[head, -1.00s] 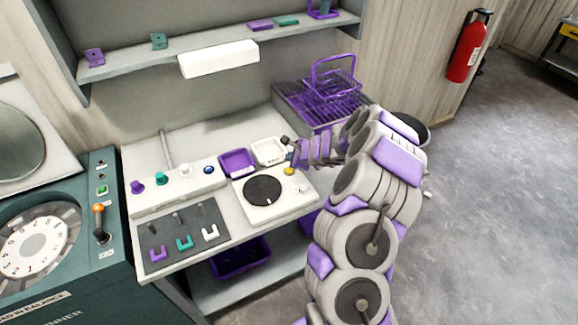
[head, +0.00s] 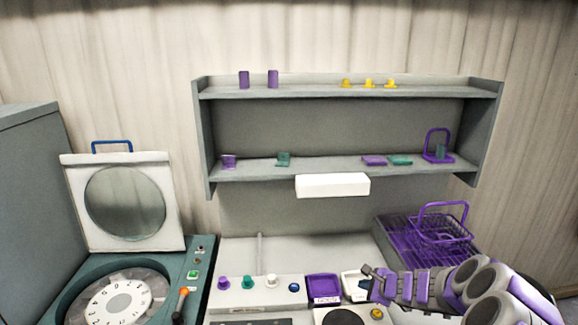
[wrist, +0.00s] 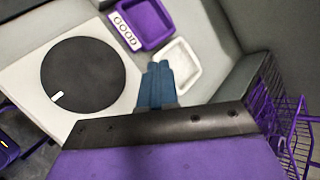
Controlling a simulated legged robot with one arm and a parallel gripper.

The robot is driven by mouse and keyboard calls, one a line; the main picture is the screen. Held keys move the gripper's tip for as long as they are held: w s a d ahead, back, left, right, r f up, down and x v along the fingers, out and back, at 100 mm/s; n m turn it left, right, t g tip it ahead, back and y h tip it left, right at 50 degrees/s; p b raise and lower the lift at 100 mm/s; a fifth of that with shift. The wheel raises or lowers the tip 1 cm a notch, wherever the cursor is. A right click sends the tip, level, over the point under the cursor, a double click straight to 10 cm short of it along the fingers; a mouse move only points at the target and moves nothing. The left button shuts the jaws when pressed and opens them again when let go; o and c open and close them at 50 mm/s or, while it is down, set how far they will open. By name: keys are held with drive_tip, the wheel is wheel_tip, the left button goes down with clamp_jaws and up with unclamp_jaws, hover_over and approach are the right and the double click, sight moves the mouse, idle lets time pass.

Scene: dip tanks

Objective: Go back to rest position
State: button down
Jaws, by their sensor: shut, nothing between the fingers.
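My gripper (head: 370,271) is at the lower right of the head view, at the end of my grey and purple arm. In the wrist view its blue fingers (wrist: 158,84) are together with nothing between them. They hang over the bench beside a white tray (wrist: 180,66) and a round dark disc (wrist: 84,75) on a white device. The height of the fingers above the bench is hard to judge.
A purple tray (head: 323,288) sits left of my gripper. A purple wire basket (head: 443,222) stands behind my arm at right. A two-level shelf (head: 340,91) holds small purple, teal and yellow parts. A machine with a numbered dial (head: 124,301) is at left.

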drive_tip(key=s+a+r+n+g+y, duration=0.1)
drive_tip(key=s+a+r+n+y, duration=0.15)
drive_tip(key=a+r, duration=0.35)
drive_tip(key=s+a+r+n+g+y, duration=0.1)
drive_tip(key=s+a+r+n, duration=0.25)
drive_tip(key=a, duration=0.45)
drive_tip(key=s+a+r+n+g+b, duration=0.1)
drive_tip(key=s+a+r+n+g, duration=0.1)
drive_tip(key=s+a+n, duration=0.4)
drive_tip(key=s+a+r+n+g+b, duration=0.1)
drive_tip(key=s+a+r+n+g, duration=0.15)
drive_tip(key=s, duration=0.55)
drive_tip(key=s+d+f+n+g+h, duration=0.1)
drive_tip(key=s+d+n+g+h, duration=0.1)
drive_tip(key=s, duration=1.2)
drive_tip(key=s+d+f+n+g+h+b, duration=0.1)
drive_tip(key=s+d+n+h, duration=0.4)
drive_tip(key=s, duration=1)
drive_tip(key=shift+s+d+g, duration=0.15)
drive_tip(key=shift+d+g, duration=0.5)
drive_tip(key=shift+d, duration=0.6)
drive_tip(key=shift+h, duration=0.25)
